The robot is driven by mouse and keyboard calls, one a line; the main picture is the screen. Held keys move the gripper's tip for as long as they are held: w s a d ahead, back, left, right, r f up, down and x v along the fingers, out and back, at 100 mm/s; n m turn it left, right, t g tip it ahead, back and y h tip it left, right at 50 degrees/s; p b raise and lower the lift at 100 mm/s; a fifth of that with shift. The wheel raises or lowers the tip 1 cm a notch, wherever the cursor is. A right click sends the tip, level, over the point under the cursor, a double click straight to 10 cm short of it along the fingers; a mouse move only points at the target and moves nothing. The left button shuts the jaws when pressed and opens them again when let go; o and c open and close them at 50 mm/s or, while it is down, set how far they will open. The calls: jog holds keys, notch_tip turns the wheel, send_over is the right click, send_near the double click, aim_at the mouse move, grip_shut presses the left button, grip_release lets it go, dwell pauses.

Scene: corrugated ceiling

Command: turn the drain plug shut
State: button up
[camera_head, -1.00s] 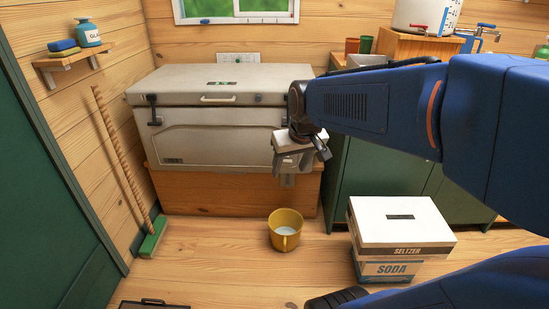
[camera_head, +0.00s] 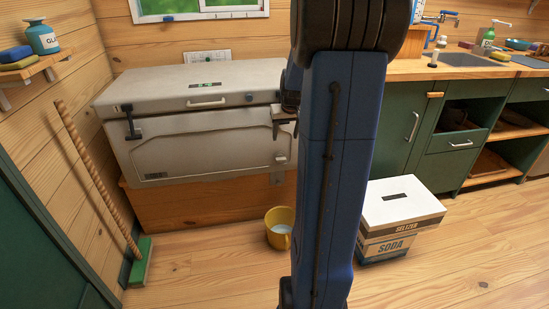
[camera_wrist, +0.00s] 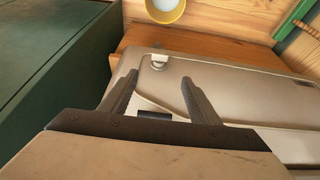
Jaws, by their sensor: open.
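The pale grey cooler (camera_head: 205,142) rests on a low wooden base (camera_head: 210,205). A small light fitting, which looks like the drain plug (camera_head: 281,159), sits low at the right of its front; it also shows in the wrist view (camera_wrist: 159,62). How far the plug is turned is too small to tell. My gripper (camera_wrist: 160,81) is open and empty, its fingers spread in front of the cooler's face and pointing towards the plug, apparently apart from it. In the head view my arm hides most of the gripper. A yellow bucket (camera_head: 280,232) stands on the floor below.
A white-topped soda box (camera_head: 401,205) stands on the floor at right, before green cabinets (camera_head: 400,150) and a sink (camera_head: 466,60). A broom (camera_head: 95,180) leans at left. The floor left of the bucket is clear.

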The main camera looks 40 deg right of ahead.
aim_at(281, 159)
jog(key=x, duration=1.7)
jog(key=shift+f, duration=0.2)
jog(key=shift+s, duration=0.1)
jog(key=c, duration=1.1)
jog(key=shift+o, duration=0.2)
